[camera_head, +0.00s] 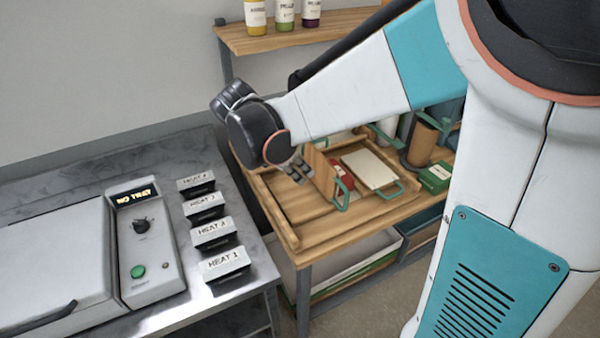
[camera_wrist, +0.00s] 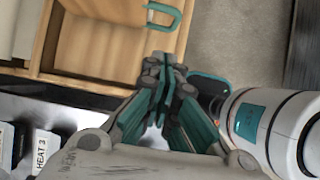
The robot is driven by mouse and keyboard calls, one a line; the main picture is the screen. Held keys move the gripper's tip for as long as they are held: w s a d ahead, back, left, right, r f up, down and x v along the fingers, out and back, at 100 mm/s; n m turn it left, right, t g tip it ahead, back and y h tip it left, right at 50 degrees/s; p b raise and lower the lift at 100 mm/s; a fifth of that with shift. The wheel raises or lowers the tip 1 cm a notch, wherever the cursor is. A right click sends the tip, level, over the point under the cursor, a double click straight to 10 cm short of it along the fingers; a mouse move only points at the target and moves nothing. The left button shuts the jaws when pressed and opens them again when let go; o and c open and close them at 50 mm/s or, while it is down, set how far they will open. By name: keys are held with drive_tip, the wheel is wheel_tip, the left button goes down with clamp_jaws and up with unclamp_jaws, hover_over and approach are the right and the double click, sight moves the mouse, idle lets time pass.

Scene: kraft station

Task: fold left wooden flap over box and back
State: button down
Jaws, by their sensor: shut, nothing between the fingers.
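A wooden flap (camera_head: 320,174) with a teal handle (camera_head: 342,194) stands tilted up in the wooden fixture (camera_head: 290,222) on the table. My gripper (camera_head: 298,171) is shut and empty, at the left side of this flap; I cannot tell whether it touches it. A red item (camera_head: 344,174) shows partly behind the flap. A pale flat panel (camera_head: 370,168) with a teal handle lies to the right. No box can be made out clearly; the flap and my arm hide part of the fixture. In the wrist view my shut fingers (camera_wrist: 165,75) are below a teal handle (camera_wrist: 166,16).
A metal counter at the left holds a tray sealer (camera_head: 147,240) and several black-and-white HEAT blocks (camera_head: 224,264). A green box (camera_head: 436,177) and a brown cylinder (camera_head: 423,143) stand at the table's right. Bottles (camera_head: 284,14) stand on a shelf above.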

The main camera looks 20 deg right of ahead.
sight(343, 185)
drive_tip(key=d+r+b+x, duration=0.1)
drive_tip(key=d+b+x, duration=0.1)
drive_tip(key=x, duration=1)
drive_tip(key=shift+d+b, duration=0.35)
drive_tip(key=shift+b, duration=0.15)
drive_tip(key=shift+w, duration=0.1)
drive_tip(key=d, duration=0.1)
drive_tip(key=d+y, duration=0.1)
drive_tip(key=d+p, duration=0.1)
drive_tip(key=shift+d+r+y, duration=0.25)
drive_tip(key=shift+r+y, duration=0.05)
